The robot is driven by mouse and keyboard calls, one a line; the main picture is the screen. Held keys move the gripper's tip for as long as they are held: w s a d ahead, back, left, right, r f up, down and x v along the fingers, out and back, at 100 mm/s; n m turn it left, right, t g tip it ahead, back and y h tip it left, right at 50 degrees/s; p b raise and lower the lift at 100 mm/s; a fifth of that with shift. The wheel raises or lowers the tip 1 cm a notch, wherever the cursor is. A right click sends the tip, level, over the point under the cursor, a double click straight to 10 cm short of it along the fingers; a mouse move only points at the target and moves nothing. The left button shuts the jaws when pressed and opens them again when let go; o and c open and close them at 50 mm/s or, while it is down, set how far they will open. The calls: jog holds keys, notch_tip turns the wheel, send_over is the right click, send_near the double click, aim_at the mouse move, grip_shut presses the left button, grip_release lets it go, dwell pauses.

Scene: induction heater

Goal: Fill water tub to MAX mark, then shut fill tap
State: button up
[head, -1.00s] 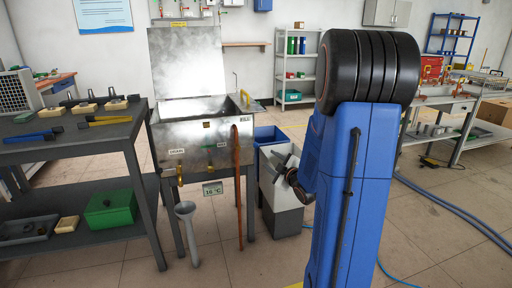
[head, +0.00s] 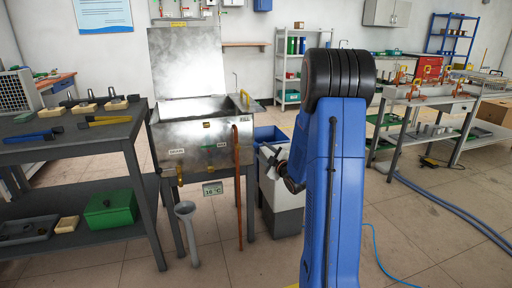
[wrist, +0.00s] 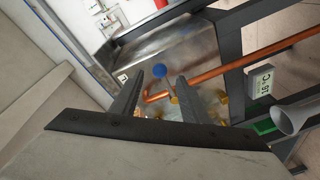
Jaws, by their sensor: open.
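The steel water tub (head: 195,137) stands left of centre in the head view, with its lid raised. Brass taps (head: 180,176) and small labels are on its front; the tub's inside is mostly hidden, so I cannot tell the water level. In the wrist view a blue round knob (wrist: 158,70) shows between the fingertips of my gripper (wrist: 157,84), with the tub wall behind it. A copper pipe (wrist: 265,54) runs close by. The gripper is open, with nothing held. I cannot tell which tap the knob belongs to or how far away it is.
A funnel-topped drain pipe (head: 194,240) stands on the floor before the tub, near a temperature display (head: 212,189). A dark workbench (head: 70,140) is at left. A blue bin (head: 270,134) stands right of the tub. Open floor lies in front.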

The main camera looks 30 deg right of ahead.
aim_at(257, 147)
jog(key=w, duration=0.7)
jog(key=shift+w+d, duration=0.25)
jog(key=shift+d, duration=0.05)
grip_shut()
